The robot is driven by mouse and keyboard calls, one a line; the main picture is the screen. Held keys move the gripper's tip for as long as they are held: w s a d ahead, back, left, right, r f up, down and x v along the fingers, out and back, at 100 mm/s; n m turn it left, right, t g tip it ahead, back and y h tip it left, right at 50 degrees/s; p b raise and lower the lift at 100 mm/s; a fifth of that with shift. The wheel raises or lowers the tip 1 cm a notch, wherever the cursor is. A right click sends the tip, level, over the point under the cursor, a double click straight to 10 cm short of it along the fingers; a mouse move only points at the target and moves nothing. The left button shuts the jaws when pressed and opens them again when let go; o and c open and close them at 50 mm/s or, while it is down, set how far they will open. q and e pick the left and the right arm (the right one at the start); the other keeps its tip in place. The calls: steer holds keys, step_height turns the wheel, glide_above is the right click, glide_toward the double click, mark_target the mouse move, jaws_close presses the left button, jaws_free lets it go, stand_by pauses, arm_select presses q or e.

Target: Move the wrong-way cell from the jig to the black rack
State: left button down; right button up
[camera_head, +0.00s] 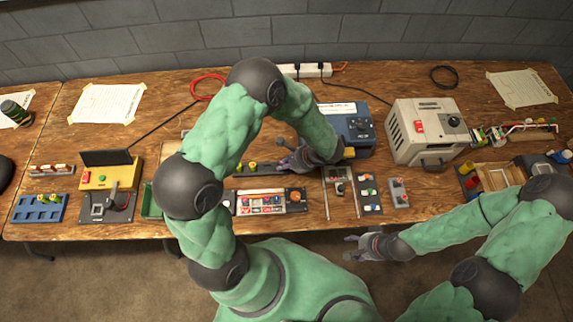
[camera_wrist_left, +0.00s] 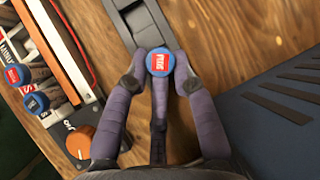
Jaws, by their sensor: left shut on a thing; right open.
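My left gripper (camera_head: 285,163) is shut on a cell (camera_wrist_left: 160,62) with a blue rim and a red labelled top. In the left wrist view, the fingers (camera_wrist_left: 158,85) close around the cell from both sides. The black rack (camera_wrist_left: 119,12) runs beside and beyond the held cell; in the head view, the rack (camera_head: 262,170) lies just left of this gripper. I cannot tell whether the cell touches it. The jig (camera_head: 266,210), with several coloured cells and an orange knob (camera_head: 296,196), is nearer the front edge. My right gripper (camera_head: 352,247) is open and empty, in front of the table.
A blue box (camera_head: 349,128) and a beige machine (camera_head: 425,131) stand behind and to the right. Small fixtures (camera_head: 368,193) sit right of the jig. A yellow device (camera_head: 104,178) and a blue tray (camera_head: 40,208) are at far left. My left arm crosses over the table.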

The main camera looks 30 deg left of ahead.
arm_select(q)
steer(key=shift+f, duration=0.15)
steer(key=c, duration=0.7)
jaws_free()
steer(key=shift+c, duration=0.2)
steer(key=shift+r+p, duration=2.25)
steer(key=shift+r, duration=1.3)
